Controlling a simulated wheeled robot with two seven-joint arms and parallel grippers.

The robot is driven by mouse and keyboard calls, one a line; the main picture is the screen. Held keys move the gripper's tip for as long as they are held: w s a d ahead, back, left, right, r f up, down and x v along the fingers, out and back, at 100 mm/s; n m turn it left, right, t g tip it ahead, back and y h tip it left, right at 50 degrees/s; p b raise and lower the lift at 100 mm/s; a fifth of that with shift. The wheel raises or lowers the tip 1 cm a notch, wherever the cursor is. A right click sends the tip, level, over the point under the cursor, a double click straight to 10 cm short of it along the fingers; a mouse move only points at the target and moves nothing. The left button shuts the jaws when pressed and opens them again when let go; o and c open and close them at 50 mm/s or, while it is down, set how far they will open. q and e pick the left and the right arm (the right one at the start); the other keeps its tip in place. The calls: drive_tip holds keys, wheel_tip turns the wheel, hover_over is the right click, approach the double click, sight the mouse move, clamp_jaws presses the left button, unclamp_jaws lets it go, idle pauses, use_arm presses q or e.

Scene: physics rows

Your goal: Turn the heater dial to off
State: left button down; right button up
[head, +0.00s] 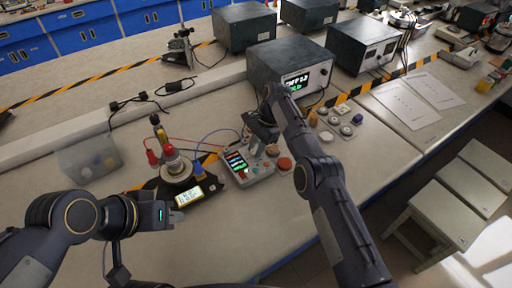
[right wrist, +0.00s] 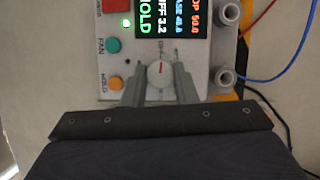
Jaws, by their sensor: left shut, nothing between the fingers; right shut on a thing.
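The heater dial (right wrist: 160,73) is a round white knob with a short red mark on its face, in the right wrist view. It sits on a pale control box (head: 254,179) below a dark screen (right wrist: 173,18) reading HOLD and DIFF 3.2. My right gripper (right wrist: 160,90) is shut on the dial, one finger on each side. In the head view my right gripper (head: 264,143) is over the box and hides the dial. Lettering around the dial is partly hidden. My left gripper (head: 178,216) is shut and empty, left of the box.
Green (right wrist: 114,45) and orange (right wrist: 115,83) buttons sit beside the dial. A round apparatus (head: 176,167) with red and blue wires stands left of the box. A clear bin (head: 88,161) is further left. A dark power supply (head: 285,65) stands behind.

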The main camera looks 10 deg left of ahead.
drive_tip(key=o, duration=1)
wheel_tip(320, 180, up, 4)
drive_tip(key=p, duration=0.4)
drive_tip(key=shift+r, duration=0.1)
drive_tip(key=shift+s, duration=0.15)
drive_tip(key=shift+s+d+r+p, duration=0.1)
drive_tip(key=shift+s+r+p, duration=0.45)
drive_tip(key=shift+s+p, duration=0.05)
drive_tip(key=s+d+r+p, duration=0.1)
drive_tip(key=s+d+r, duration=0.1)
drive_tip(key=s+r, duration=0.5)
drive_tip(key=s, duration=0.5)
drive_tip(key=shift+s+r+p, duration=0.2)
drive_tip(key=shift+r+p, duration=0.15)
drive_tip(key=shift+p, duration=0.05)
